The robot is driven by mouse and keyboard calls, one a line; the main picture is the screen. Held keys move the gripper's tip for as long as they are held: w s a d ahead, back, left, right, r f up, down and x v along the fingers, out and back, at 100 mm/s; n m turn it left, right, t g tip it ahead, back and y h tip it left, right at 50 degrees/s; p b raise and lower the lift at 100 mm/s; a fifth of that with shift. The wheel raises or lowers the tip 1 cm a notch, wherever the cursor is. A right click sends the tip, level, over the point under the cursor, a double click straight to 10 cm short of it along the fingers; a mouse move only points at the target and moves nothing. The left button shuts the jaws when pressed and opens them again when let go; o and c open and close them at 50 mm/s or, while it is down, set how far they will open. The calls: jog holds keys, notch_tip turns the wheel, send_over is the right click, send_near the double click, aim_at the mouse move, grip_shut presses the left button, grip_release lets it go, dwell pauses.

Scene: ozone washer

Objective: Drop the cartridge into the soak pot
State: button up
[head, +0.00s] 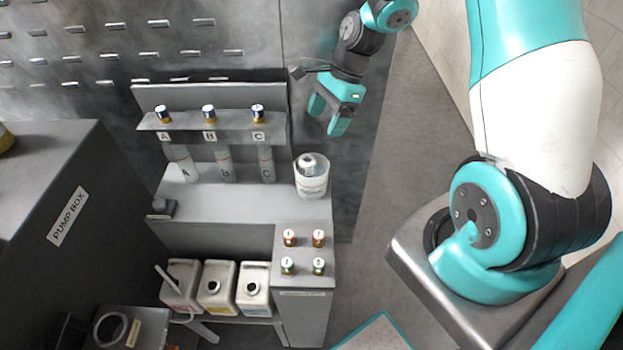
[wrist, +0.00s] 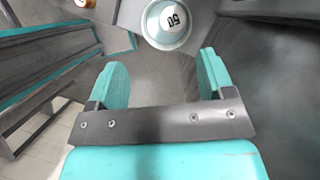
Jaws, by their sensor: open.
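The soak pot (head: 312,184) is a pale, labelled round pot at the right end of the grey bench. A silver and dark capped piece, apparently the cartridge (head: 307,161), stands inside it with its top above the rim. In the wrist view the pot (wrist: 150,34) is beyond the fingertips, with a round white cap (wrist: 173,18) bearing dark marks inside its rim. My gripper (head: 328,115) is open and empty, above and a little right of the pot. Its spread fingers (wrist: 162,65) hold nothing. The cartridge's lower part is hidden by the pot.
A rack (head: 185,123) holds capped tubes labelled A, B and C left of the pot. A grey box (head: 303,262) with several small capped vials stands in front. Several jugs (head: 216,289) sit below. The pump box (head: 55,180) is at left; open floor lies right.

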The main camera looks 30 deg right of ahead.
jog(key=v, duration=1.3)
jog(key=shift+s+a, duration=0.1)
jog(key=shift+a, duration=0.05)
jog(key=s+a+r+n, duration=0.3)
jog(key=a+n, duration=0.4)
jog(key=a, duration=0.2)
jog(key=s+a+r+n, duration=0.2)
jog(key=s+a+n, duration=1.2)
jog(key=s+n, duration=0.3)
jog(key=shift+s+a+r+n, duration=0.2)
jog(key=shift+n, duration=0.7)
